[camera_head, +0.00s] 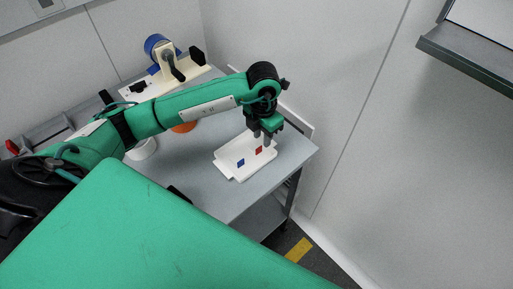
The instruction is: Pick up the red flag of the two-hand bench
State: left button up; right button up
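A small red flag (259,150) stands on the white board (238,170) near the right end of the grey bench (222,203). A small blue flag (241,163) stands on the same board, to the left of the red one. My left gripper (262,140) points down from above, right at the red flag in the picture. Its fingers are small and dark, and I cannot tell their gap or whether they touch the flag. My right gripper does not show.
A cream stand with a blue round part (156,45) is at the bench's back. An orange round thing (184,127) and a white round thing (143,149) lie partly hidden by my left arm. A wall shelf (465,62) is at upper right.

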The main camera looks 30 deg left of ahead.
aim_at(259, 148)
pick_arm(q)
jog(key=f, duration=0.2)
jog(key=s+f+p, duration=0.1)
jog(key=f, duration=0.1)
jog(key=shift+a, duration=0.25)
jog(key=shift+f, duration=0.45)
grip_shut()
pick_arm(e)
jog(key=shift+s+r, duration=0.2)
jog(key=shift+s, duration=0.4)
